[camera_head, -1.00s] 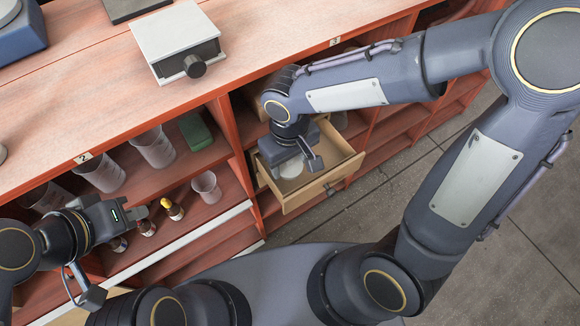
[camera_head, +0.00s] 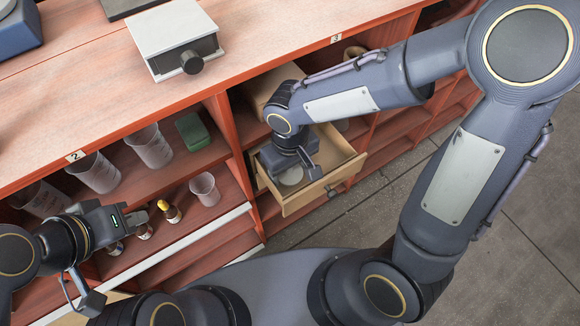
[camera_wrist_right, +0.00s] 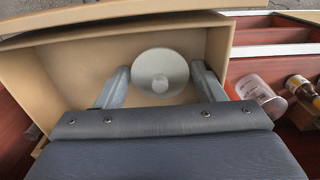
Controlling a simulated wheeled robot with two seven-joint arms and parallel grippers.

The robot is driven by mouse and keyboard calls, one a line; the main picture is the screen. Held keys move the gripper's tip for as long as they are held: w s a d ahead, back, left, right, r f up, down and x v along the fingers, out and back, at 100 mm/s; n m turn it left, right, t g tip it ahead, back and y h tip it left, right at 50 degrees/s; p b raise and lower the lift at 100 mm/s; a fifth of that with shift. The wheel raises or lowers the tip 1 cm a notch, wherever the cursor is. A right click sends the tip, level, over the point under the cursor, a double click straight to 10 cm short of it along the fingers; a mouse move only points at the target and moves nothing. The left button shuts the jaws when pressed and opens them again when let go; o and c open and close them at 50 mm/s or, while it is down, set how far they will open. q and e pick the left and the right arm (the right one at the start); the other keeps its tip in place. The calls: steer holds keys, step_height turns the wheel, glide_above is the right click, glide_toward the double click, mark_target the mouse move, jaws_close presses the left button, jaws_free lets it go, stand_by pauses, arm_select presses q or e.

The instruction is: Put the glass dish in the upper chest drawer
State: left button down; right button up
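The glass dish (camera_head: 291,175), pale and round, is inside the open wooden chest drawer (camera_head: 322,190). In the right wrist view the dish (camera_wrist_right: 160,76) is between my right gripper's two spread fingers, with narrow gaps on both sides. My right gripper (camera_head: 300,169) points down into the drawer and appears open around the dish; its body hides part of the dish in the head view. I cannot tell whether the dish rests fully on the drawer floor (camera_wrist_right: 85,65). My left gripper (camera_head: 137,217) is by the left shelves, apart from the dish; its finger opening is unclear.
The chest stands in a red shelf bay under the bench top (camera_head: 250,60). Clear beakers (camera_head: 150,147), a small cup (camera_head: 205,188), brown bottles (camera_head: 170,211) and a green box (camera_head: 194,131) stand on shelves to the left. A white box (camera_head: 175,40) is on the bench.

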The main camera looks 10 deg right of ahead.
steer(key=shift+r, duration=0.1)
steer(key=shift+r+p, duration=0.35)
step_height(320, 180, up, 12)
steer(key=p, duration=0.4)
steer(key=s+d+r+m+t+y, duration=0.3)
steer(key=s+d+m+t, duration=0.2)
steer(key=s+d, duration=0.5)
steer(key=shift+d+r+m+t+y, duration=0.2)
steer(key=shift+d+m+t+y, duration=0.15)
steer(key=shift+d, duration=0.8)
